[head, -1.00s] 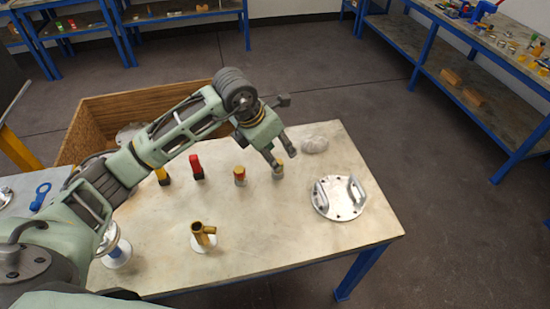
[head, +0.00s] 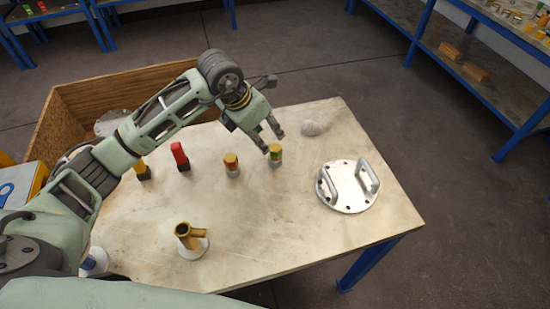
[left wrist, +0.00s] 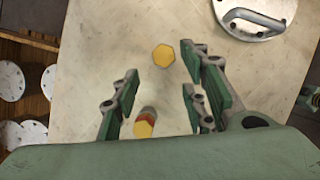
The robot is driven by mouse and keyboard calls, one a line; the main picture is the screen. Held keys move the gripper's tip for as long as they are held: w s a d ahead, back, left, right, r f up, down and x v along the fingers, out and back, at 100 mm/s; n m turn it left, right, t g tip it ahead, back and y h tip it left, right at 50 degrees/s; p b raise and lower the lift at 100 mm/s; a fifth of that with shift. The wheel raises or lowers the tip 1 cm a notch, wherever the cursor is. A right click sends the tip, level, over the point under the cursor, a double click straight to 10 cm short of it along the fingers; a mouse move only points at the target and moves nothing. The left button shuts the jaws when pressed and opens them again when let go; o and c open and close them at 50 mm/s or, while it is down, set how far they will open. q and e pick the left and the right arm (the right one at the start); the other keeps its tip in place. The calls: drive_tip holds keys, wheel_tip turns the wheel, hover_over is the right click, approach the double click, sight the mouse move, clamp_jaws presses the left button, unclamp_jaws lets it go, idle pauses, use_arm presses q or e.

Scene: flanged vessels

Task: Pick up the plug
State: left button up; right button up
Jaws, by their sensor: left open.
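Two short upright cylinders with yellow tops stand on the table. The right one (head: 275,160) has a green band, and the left one (head: 232,165) has an orange-red band. I cannot tell for certain which thing is called the plug. My left gripper (head: 272,144) is open and empty, its fingers pointing down over the right cylinder. In the left wrist view, that cylinder's yellow hexagonal top (left wrist: 163,56) lies between the lines of the open fingers (left wrist: 158,72). The red-banded cylinder (left wrist: 146,122) shows nearer the palm, beside the left finger. My right gripper is not in view.
A round metal plate with two handles (head: 345,200) lies to the right. A brass branched fitting (head: 186,238) stands nearer the front. A red-topped piece (head: 180,155) and a yellow-topped piece (head: 141,166) stand left. A pale lump (head: 315,124) lies behind. A wooden crate (head: 62,120) stands beyond the table.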

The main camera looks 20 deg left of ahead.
sight(272, 147)
use_arm(q)
drive_tip(key=p+x, duration=0.2)
drive_tip(key=x, duration=0.5)
drive_tip(key=shift+f, duration=0.4)
drive_tip(key=shift+w+d+f, duration=0.15)
drive_tip(key=shift+w+f, duration=0.05)
drive_tip(key=shift+f, duration=0.15)
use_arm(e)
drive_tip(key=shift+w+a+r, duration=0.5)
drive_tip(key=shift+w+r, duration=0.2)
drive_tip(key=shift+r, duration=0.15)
use_arm(q)
drive_tip(key=shift+c, duration=0.2)
clamp_jaws()
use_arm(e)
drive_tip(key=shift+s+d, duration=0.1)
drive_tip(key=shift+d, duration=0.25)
